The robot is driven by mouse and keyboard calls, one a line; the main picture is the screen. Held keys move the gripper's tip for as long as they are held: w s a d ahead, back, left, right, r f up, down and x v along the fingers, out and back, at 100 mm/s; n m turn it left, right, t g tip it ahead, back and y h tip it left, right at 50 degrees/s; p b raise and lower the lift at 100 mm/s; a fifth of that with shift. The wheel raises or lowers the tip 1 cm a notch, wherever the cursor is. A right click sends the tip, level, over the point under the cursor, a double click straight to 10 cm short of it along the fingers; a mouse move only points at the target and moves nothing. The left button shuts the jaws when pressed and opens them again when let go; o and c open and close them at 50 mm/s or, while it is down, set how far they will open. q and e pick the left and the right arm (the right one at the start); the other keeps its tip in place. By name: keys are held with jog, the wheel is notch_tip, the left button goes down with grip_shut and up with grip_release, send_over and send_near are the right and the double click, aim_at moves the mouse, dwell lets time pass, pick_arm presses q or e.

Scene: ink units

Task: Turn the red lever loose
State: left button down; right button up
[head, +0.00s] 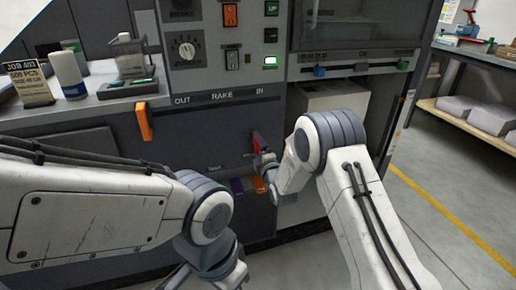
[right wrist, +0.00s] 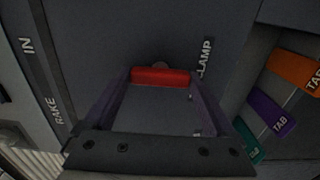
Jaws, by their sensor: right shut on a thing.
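The red lever (head: 257,142) is on the dark front panel of the machine, below the RAKE scale in the head view. In the right wrist view the red lever (right wrist: 160,76) lies crosswise between the fingertips, beside a partly hidden label ending in "LAMP". My right gripper (head: 263,157) is at the lever and shut on it; its two fingers (right wrist: 160,80) are at the lever's two ends. My left gripper (head: 232,275) is low in the head view, away from the lever. Its fingers are not clear there.
An orange handle (head: 144,121) sticks out under OUT, left of the lever. Orange (right wrist: 295,70), purple (right wrist: 270,113) and green (right wrist: 246,142) tabs are close to my right gripper. A control panel (head: 188,50) is above. A shelf (head: 465,118) stands at the right beyond open floor.

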dwell(0.3)
jog(key=o, duration=1.1)
jog(key=shift+c, duration=0.2)
jog(key=shift+s, duration=0.1)
jog(key=p+v, duration=0.1)
jog(key=v, duration=0.9)
jog(key=shift+s, duration=0.15)
